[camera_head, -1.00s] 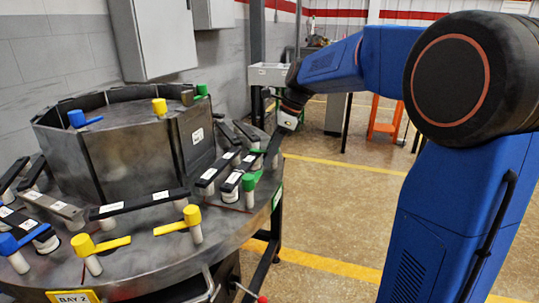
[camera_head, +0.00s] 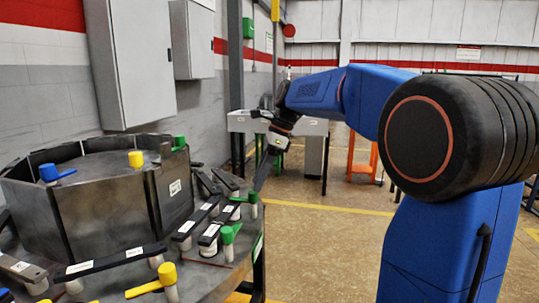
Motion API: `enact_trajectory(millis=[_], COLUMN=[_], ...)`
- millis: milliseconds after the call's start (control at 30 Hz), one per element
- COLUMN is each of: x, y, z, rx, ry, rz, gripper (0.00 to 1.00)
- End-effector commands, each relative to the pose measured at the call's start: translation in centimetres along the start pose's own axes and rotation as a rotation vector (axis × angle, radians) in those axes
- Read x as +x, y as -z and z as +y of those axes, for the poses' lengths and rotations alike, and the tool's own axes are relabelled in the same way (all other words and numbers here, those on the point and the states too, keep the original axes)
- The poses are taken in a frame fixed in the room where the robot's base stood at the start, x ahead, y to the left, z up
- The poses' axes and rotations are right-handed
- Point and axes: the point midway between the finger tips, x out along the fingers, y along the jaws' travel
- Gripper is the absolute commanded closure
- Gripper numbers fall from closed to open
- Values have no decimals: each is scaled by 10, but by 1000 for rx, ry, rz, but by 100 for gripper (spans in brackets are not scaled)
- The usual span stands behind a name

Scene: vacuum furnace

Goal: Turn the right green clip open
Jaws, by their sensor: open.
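Green clips stand at the right side of the round dark metal furnace table (camera_head: 205,280). The nearer green clip (camera_head: 230,234) sits on a pale post by the table's right edge. Another green clip (camera_head: 252,197) sits just behind it and to its right, with its handle pointing left. A further green clip (camera_head: 180,143) is on top of the raised drum. My gripper (camera_head: 259,182) hangs from the arm, pointing down, close to the rear clip. It is open and appears empty. In this view I cannot tell whether a finger touches the clip.
Black labelled bars (camera_head: 110,262) lie around the drum (camera_head: 110,205). A yellow clip (camera_head: 165,273) is at the front and a blue clip (camera_head: 48,173) on the drum. Grey cabinets (camera_head: 128,65) hang on the wall behind. Open floor (camera_head: 310,235) lies right of the table.

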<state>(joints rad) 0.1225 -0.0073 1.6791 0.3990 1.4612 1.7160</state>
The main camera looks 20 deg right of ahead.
Motion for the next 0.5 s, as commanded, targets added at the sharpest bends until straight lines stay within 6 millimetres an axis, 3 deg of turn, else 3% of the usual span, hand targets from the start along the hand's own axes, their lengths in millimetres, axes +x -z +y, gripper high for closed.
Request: enact_trajectory(millis=[300,500], x=[-60,-79], y=[0,0], z=[-1,0], rx=[1,0], ry=[3,1], rz=[0,0], gripper=[59,59])
